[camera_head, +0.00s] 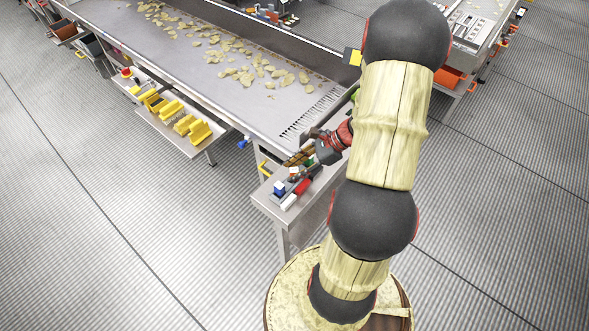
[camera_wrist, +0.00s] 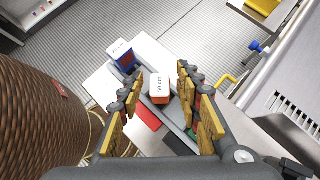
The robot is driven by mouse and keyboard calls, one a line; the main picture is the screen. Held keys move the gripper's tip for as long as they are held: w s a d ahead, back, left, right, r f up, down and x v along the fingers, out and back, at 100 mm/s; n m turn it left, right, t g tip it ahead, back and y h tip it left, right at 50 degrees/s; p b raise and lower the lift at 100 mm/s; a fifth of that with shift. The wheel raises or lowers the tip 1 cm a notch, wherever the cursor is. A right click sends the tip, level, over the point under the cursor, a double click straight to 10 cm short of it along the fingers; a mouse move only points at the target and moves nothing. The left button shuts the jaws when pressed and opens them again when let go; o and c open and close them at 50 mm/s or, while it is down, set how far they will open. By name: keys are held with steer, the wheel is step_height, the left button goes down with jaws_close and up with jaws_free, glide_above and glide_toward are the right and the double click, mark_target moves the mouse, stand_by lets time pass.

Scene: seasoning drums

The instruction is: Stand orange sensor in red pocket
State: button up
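The sensor (camera_wrist: 160,90), with a white lettered top and an orange-red side, stands between my gripper's fingers in the wrist view, with gaps on both sides. My gripper (camera_wrist: 160,102) is open and points down at it; I cannot tell how far above it the fingertips are. A flat red patch, seemingly the red pocket (camera_wrist: 147,118), lies just below the sensor in the wrist view, partly beside the left finger. It shows in the head view as a red patch (camera_head: 303,187). My gripper (camera_head: 305,157) is over the small side table there.
A blue block with a white top (camera_wrist: 122,56) stands up-left of the sensor. A green patch (camera_wrist: 191,133) is partly hidden by the right finger. The side table (camera_head: 262,200) adjoins a conveyor (camera_head: 200,75) with chips. Yellow parts (camera_head: 183,125) lie on a left shelf.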

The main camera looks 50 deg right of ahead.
steer(key=shift+o, duration=0.2)
steer(key=v, duration=1.2)
steer(key=shift+d, duration=0.1)
stand_by(0.4)
steer(key=s+a+n+g+h+b, duration=0.2)
steer(key=s+a+n+g, duration=0.25)
steer(key=n, duration=0.35)
steer(key=w+a+r+n+t+h+b, duration=0.1)
steer(key=a+r+n+t+h+b, duration=0.1)
steer(key=a+n+b, duration=0.3)
steer(key=w+a+r+n+t+h+b, duration=0.1)
steer(key=a+r+n+b, duration=0.3)
steer(key=a+n, duration=0.9)
steer(key=a+r+t+h, duration=0.1)
steer(key=a, duration=0.5)
steer(key=shift+w+a+r+h+b, duration=0.25)
steer(key=shift+a+r+h+b, duration=0.1)
steer(key=shift+a+h+b, duration=0.05)
